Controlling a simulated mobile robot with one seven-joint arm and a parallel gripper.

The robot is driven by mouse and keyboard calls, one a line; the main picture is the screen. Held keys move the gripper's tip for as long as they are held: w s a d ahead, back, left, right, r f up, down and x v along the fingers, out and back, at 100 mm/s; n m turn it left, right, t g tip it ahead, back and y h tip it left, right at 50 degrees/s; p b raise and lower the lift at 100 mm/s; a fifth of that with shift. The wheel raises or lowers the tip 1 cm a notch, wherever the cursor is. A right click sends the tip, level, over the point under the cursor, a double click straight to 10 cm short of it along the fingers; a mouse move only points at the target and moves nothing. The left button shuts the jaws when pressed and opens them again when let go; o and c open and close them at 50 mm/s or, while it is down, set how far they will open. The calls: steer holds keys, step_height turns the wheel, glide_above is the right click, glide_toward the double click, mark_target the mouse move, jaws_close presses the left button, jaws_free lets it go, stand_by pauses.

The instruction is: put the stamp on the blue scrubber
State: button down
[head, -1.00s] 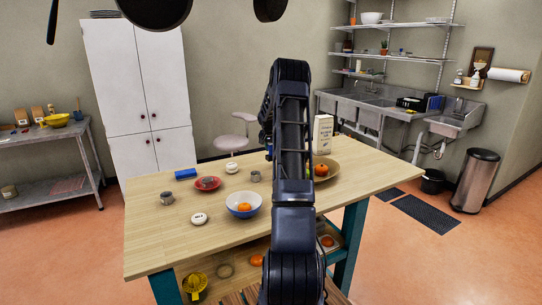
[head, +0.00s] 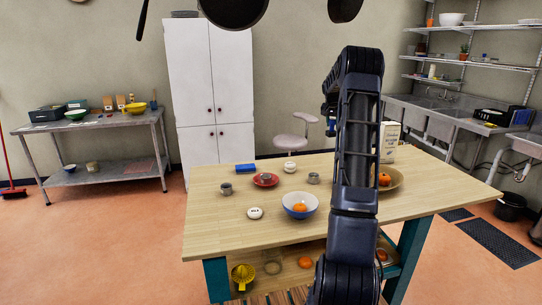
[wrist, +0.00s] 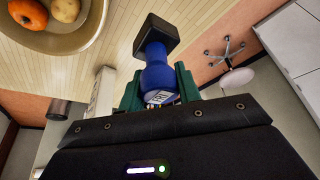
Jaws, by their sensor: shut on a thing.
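The stamp (wrist: 157,70) has a blue handle and a black block end. In the wrist view my gripper (wrist: 158,88) is shut on its blue handle, with a green finger on each side. The black block points away from the wrist. In the head view my arm hides most of the gripper, and the stamp cannot be made out clearly. The blue scrubber (head: 245,168) lies flat on the table's far left part, left of my raised arm. Nothing is seen on top of it.
Pans (head: 235,10) hang overhead.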

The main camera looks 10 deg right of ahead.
steer(key=w+a+r+n+y, duration=0.15)
steer(key=w+a, duration=0.25)
steer(key=a, duration=0.7)
steer(key=w+a+n, duration=0.3)
steer(key=w+a, duration=0.1)
steer(key=a, duration=0.8)
steer(key=r+n+t+y, duration=0.1)
steer(key=r+n, duration=0.1)
steer(key=n, duration=0.2)
glide_above(245, 165)
steer(key=f, duration=2)
steer(key=shift+s, duration=0.2)
steer(key=shift+f, duration=0.15)
steer(key=c, duration=1)
jaws_free()
